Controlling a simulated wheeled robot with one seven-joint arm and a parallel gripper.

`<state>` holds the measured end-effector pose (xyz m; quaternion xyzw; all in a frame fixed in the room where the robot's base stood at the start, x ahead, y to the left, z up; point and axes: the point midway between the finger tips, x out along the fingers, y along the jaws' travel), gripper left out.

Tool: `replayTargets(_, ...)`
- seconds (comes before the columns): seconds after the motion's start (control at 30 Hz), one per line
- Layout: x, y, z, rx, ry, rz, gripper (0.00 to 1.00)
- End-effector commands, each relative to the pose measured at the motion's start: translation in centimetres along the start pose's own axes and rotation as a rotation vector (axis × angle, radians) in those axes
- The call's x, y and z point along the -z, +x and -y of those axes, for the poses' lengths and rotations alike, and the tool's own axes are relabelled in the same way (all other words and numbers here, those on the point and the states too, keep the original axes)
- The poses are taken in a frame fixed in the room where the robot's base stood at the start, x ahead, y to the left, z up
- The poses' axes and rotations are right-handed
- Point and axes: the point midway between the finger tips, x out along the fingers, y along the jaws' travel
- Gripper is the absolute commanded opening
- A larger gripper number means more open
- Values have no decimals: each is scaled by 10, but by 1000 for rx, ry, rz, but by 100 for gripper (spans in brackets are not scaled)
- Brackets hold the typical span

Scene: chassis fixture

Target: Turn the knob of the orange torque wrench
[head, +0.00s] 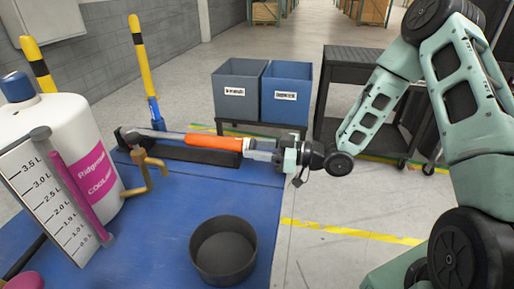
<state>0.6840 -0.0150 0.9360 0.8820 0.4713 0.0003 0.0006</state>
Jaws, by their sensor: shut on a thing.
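The orange torque wrench (215,142) lies lengthwise at the far edge of the blue table, over a black holder. Its orange grip is at the middle and its grey shaft runs to the left. Its right end, where a pale section shows, runs into my gripper (277,154). My gripper comes from the right and is shut on that end, the knob end. The knob itself is mostly hidden by the fingers.
On the blue table (160,240) stand a round dark pan (223,250), a brass tap (150,170), a white coolant tank (75,150) and a level gauge board (50,200). Blue bins (286,95) and a black cart (350,70) stand behind. Floor right of the table is clear.

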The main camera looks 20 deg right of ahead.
Motion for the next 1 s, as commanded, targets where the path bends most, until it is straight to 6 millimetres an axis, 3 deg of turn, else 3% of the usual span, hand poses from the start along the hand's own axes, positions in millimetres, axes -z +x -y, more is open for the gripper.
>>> replayTargets(1.0, 1, 0, 1, -1, 601, 0, 17)
